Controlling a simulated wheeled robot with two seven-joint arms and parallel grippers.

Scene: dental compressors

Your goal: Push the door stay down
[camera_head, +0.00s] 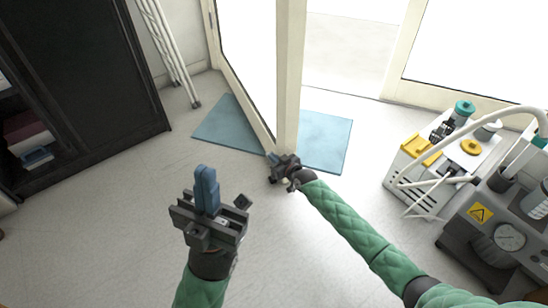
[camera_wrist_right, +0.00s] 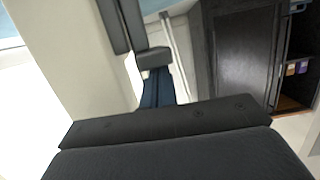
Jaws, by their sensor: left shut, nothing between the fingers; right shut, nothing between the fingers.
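The open door (camera_head: 289,75) stands edge-on near the middle of the head view. In the right wrist view, a dark grey part (camera_wrist_right: 122,25) with a block-like end (camera_wrist_right: 153,58) lies against the cream door edge (camera_wrist_right: 70,50); it looks like the door stay. My right gripper (camera_head: 274,159) is shut and empty, low at the door's bottom edge. It hides the stay in the head view. Its blue fingers (camera_wrist_right: 157,88) show just beside the block; I cannot tell whether they touch it. My left gripper (camera_head: 206,180) is shut and empty, apart from the door.
A blue mat (camera_head: 328,140) lies under the door. Compressors (camera_head: 430,165) stand on the right, one with a gauge (camera_head: 509,237). A black cabinet (camera_head: 85,85) is at the left, with white poles (camera_head: 170,50) beside it. The floor between is clear.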

